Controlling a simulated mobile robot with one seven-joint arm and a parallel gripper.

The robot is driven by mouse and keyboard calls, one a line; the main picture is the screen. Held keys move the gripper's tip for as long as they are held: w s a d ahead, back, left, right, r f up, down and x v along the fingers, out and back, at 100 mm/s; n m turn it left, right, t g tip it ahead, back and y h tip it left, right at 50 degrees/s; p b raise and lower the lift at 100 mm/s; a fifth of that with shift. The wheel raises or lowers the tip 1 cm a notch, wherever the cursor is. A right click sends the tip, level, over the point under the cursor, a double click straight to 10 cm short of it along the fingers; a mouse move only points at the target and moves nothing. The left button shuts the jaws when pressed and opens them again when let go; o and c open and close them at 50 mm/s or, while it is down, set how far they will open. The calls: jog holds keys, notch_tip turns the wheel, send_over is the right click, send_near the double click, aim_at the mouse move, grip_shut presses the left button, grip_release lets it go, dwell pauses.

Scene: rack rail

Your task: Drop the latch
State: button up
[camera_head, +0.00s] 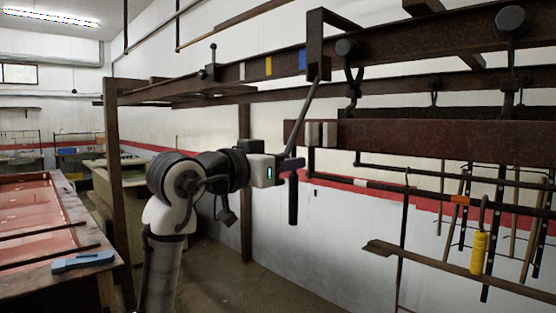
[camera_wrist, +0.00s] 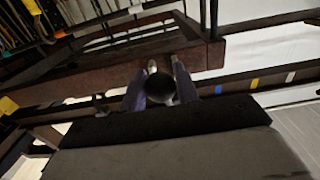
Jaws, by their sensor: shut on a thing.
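My gripper (camera_head: 290,166) is at the near end of the rusty carriage beam, below the upper rail. It is shut on a dark rod (camera_head: 293,202), whose black lower part hangs below the fingers. A thin grey rod slants from the gripper up to the dark bracket (camera_head: 316,45) on the rail; the fingers hide where the two rods meet. In the wrist view the dark round end of the held rod (camera_wrist: 160,88) sits between the purplish fingers. A small ball-topped lever (camera_head: 212,58) stands upright on the rail; I cannot tell which part is the latch.
The rusty rail (camera_head: 400,42) bears white, yellow and blue marks. The rusty carriage beam (camera_head: 420,133) hangs below it on hooks. A yellow-handled hook (camera_head: 479,250) hangs at right. A bench with red trays (camera_head: 35,215) stands at left. The floor below the gripper is clear.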

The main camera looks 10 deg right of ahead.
jog(key=w+d+f+p, duration=0.1)
jog(key=w+d+f, duration=0.2)
jog(key=w+d, duration=0.3)
jog(key=shift+w+d+p, duration=0.25)
jog(key=shift+d+p, duration=0.1)
jog(key=shift+d, duration=1.2)
jog(key=o, duration=0.9)
jog(key=shift+a, duration=0.15)
jog(key=shift+b+v, duration=0.6)
jog(key=shift+v, duration=2.85)
